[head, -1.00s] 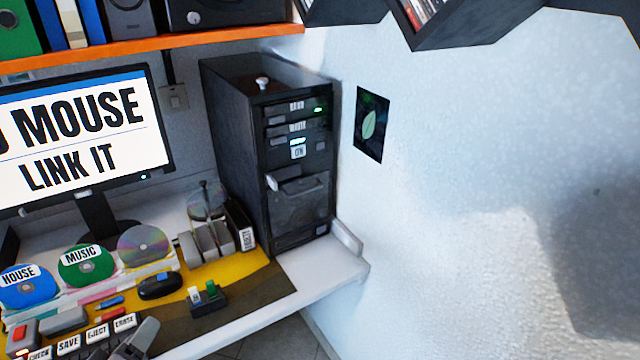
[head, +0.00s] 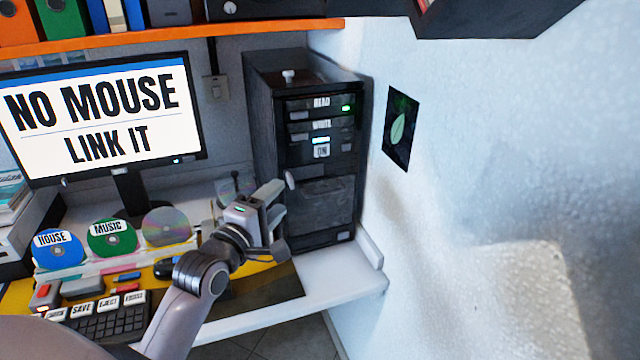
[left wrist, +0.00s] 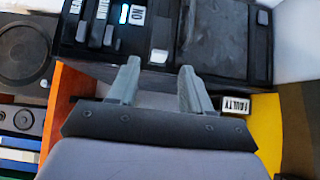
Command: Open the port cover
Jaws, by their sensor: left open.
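The port cover (head: 325,200) is the dark panel on the lower front of the black computer tower (head: 262,120). It looks shut. A small pale knob (head: 291,180) sits at its upper left edge. My left gripper (head: 282,215) is open and empty in front of the tower, its fingers towards the cover's left side, hiding part of the lower front. In the left wrist view, the cover (left wrist: 225,40) lies beyond the open fingers (left wrist: 158,78), and the pale knob (left wrist: 158,56) shows between the fingertips, with no clear contact. My right gripper is out of view.
The monitor (head: 95,118) stands left of the tower. A wall (head: 480,180) closes the right side. An orange shelf (head: 180,45) runs above.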

